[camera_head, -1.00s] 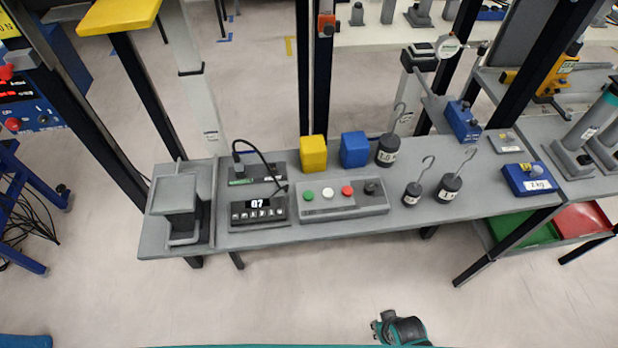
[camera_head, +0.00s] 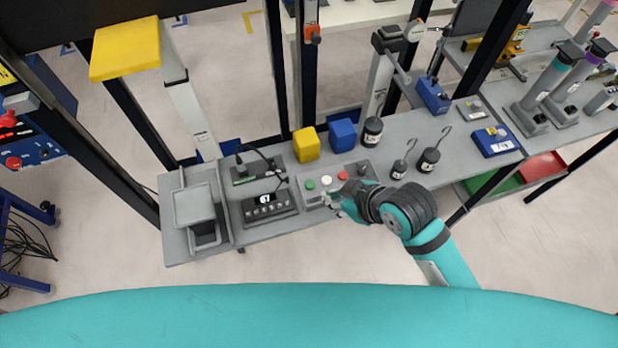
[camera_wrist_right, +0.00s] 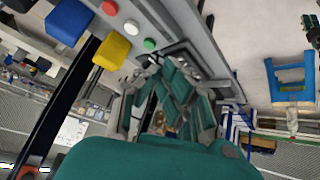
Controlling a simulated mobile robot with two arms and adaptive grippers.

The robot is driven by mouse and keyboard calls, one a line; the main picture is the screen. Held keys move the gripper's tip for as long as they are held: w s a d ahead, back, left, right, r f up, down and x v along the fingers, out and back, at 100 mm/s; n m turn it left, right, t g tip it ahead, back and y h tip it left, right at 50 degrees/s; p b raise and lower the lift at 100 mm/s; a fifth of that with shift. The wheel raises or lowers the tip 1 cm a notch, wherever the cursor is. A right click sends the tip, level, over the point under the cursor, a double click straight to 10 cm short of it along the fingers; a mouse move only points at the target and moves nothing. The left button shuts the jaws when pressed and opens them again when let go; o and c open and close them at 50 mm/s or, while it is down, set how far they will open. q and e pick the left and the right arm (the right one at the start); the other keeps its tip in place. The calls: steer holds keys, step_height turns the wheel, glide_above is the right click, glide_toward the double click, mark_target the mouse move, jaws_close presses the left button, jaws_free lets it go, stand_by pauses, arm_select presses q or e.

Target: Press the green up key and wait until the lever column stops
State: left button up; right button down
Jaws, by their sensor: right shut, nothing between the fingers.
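The green key (camera_head: 310,184) is the leftmost button on the grey control box (camera_head: 317,201), beside a white and a red button. In the right wrist view the green key (camera_wrist_right: 149,44) shows just beyond the fingers. My right gripper (camera_head: 334,200) is shut and empty at the box's front edge, close to the green key. I cannot tell whether it touches. A pale column (camera_head: 379,82) with a dark top and an arm stands behind the bench. Another pale column (camera_head: 191,115) stands at the left; I cannot tell which is the lever column. My left gripper is out of view.
Black hooked weights (camera_head: 429,160) stand to the right. A grey stand (camera_head: 196,207) fills the bench's left end.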

steer(key=w+a+r+n+g+y, duration=0.1)
steer(key=w+a+r+n+y, duration=0.1)
steer(key=w+a+n, duration=0.3)
steer(key=w+n, duration=0.3)
steer(key=n, duration=0.2)
steer(key=shift+a+r+y, duration=0.25)
steer(key=shift+a+y, duration=0.05)
steer(key=b, duration=0.7)
glide_above(309, 186)
step_height(309, 186, down, 7)
steer(key=shift+f, duration=0.15)
steer(key=shift+f+b, duration=0.3)
steer(key=shift+f, duration=0.45)
steer(key=shift+f, duration=0.4)
